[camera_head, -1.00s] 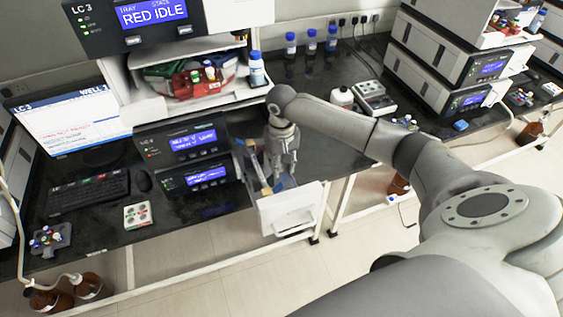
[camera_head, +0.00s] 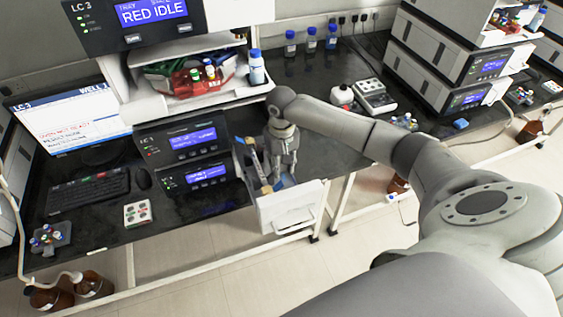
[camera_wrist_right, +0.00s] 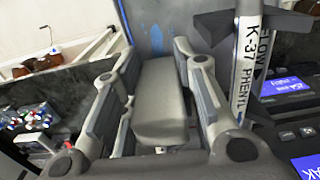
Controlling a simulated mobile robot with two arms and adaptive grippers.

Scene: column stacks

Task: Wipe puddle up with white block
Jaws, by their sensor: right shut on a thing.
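My right gripper (camera_head: 283,172) reaches down into the open drawer (camera_head: 291,207) of the middle instrument stack. In the right wrist view the gripper (camera_wrist_right: 157,60) is shut on a pale block (camera_wrist_right: 161,105), which looks grey in the shade between its two fingers. Beyond the fingertips lies a blue patch (camera_wrist_right: 152,30), which looks like the puddle, on the drawer's surface. In the head view a little blue shows beside the gripper, and the block is hidden. Whether the block touches the blue patch I cannot tell. My left gripper is not in view.
A column labelled K-37 PHENYL (camera_wrist_right: 245,75) stands close to the right finger in the wrist view. The instrument stack (camera_head: 190,160) rises left of the drawer. A bottle with a blue cap (camera_head: 257,68) stands on the shelf above. Floor shows in front of the drawer.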

